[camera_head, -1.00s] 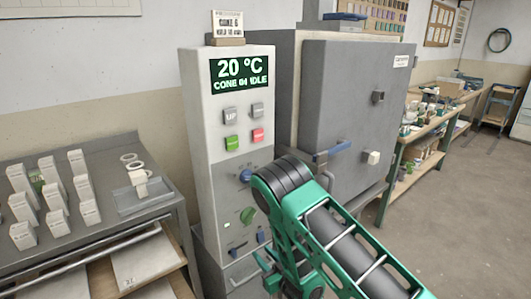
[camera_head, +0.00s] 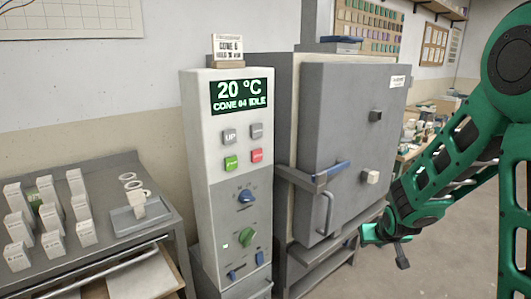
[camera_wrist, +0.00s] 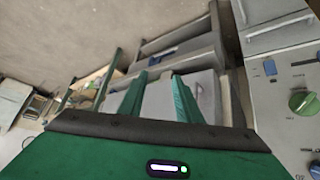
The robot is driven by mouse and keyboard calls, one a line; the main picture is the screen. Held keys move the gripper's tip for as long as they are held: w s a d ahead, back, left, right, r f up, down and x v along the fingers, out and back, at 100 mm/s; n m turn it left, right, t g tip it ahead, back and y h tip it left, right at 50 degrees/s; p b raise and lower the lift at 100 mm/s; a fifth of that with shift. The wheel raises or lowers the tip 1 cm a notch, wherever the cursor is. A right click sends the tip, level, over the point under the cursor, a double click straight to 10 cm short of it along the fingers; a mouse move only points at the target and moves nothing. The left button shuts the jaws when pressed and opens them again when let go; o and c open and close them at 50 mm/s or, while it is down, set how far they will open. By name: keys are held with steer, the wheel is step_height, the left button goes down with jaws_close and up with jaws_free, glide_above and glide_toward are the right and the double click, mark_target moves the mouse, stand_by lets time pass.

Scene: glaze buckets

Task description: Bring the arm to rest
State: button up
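My green arm (camera_head: 462,150) stands at the right side of the head view, bent with its elbow raised high. My gripper (camera_head: 385,247) hangs at the arm's lower left end, in front of the kiln's lower right side. In the wrist view my gripper (camera_wrist: 158,82) shows two green fingers apart with nothing held between them. The grey kiln (camera_head: 345,130) has its door shut, with a blue-tipped latch bar across it. The control column (camera_head: 225,170) beside it reads 20 °C, CONE 04 IDLE, and is clear of the arm.
A cone card (camera_head: 227,47) stands on the column. A cluttered workbench (camera_head: 412,150) stands behind my arm. Open floor (camera_head: 450,262) lies at right.

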steer(key=s+d+r+m+g, duration=0.2)
steer(key=s+d+r, duration=0.15)
steer(key=s, duration=0.55)
steer(key=s+d+r+m+g, duration=0.1)
steer(key=s+d+r+g, duration=0.15)
steer(key=s+d, duration=0.45)
steer(key=s+a+r+m+g, duration=0.1)
steer(key=s+r, duration=0.1)
steer(key=s, duration=0.8)
steer(key=s+a+r+m+g+y, duration=0.1)
steer(key=s+a+r+g, duration=0.1)
steer(key=s, duration=0.8)
steer(key=shift+s+r+m+y, duration=0.25)
steer(key=shift+r+m+y, duration=0.05)
steer(key=shift+r, duration=0.35)
steer(key=shift+w+f, duration=0.25)
steer(key=shift+w, duration=0.4)
steer(key=shift+c, duration=0.3)
